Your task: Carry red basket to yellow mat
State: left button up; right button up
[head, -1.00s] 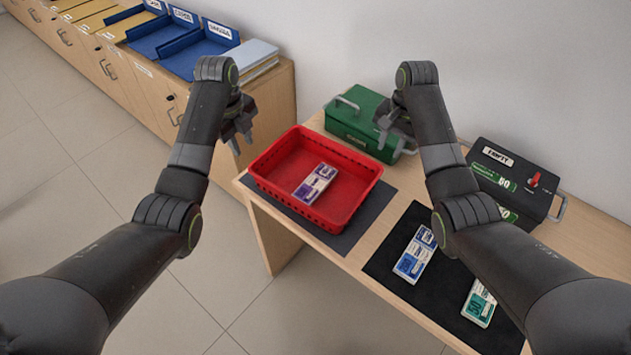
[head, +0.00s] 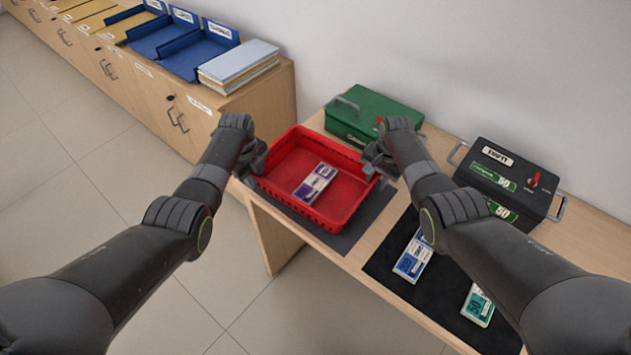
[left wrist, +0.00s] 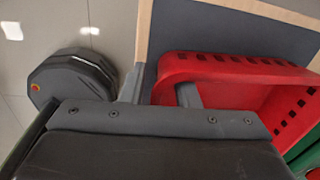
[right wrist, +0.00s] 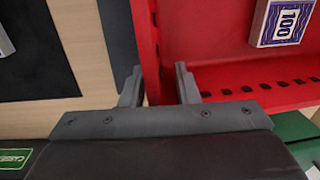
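The red basket (head: 340,212) is a shallow perforated tray on a dark grey mat (head: 372,212) on the wooden counter, with a purple-and-white banknote bundle (head: 315,184) inside. My left gripper (head: 257,160) is at its left rim; in the left wrist view its fingers (left wrist: 158,92) are apart, astride the red wall. My right gripper (head: 374,163) is at its right rim; in the right wrist view its fingers (right wrist: 158,88) are apart, with the wall between them and a gap showing. I see no yellow mat in any view.
A green cash box (head: 378,108) stands behind the basket and a black box (head: 510,180) to the right. A black mat (head: 425,305) holds blue (head: 413,257) and green (head: 478,304) bundles. A cabinet (head: 150,98) with trays runs along the left; the floor (head: 60,200) is clear.

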pick_arm(q)
jog(key=shift+f, duration=0.45)
pick_arm(e)
jog(key=shift+f, duration=0.5)
pick_arm(q)
grip_shut()
pick_arm(e)
grip_shut()
